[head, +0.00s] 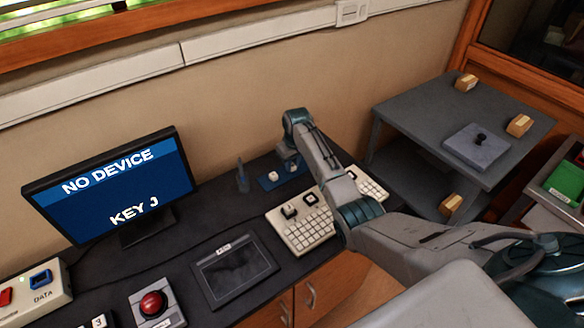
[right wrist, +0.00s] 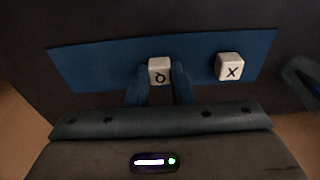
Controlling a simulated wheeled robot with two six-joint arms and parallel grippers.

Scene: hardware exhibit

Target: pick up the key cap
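In the right wrist view, a white key cap (right wrist: 159,71) with a dark mark like a Q sits at a blue mat (right wrist: 95,68). My right gripper (right wrist: 160,78) has one finger on each side of it, with no clear gap on either side. Whether the cap is off the mat I cannot tell. A second white key cap (right wrist: 230,67) marked X lies on the mat to the right. In the head view, my right gripper (head: 288,160) reaches down over the blue mat (head: 266,184), and a white key cap (head: 272,176) shows there. My left gripper is not in view.
A pale keyboard (head: 305,236) is in front of the mat, partly behind my right arm. A grey shelf (head: 425,105) is right.

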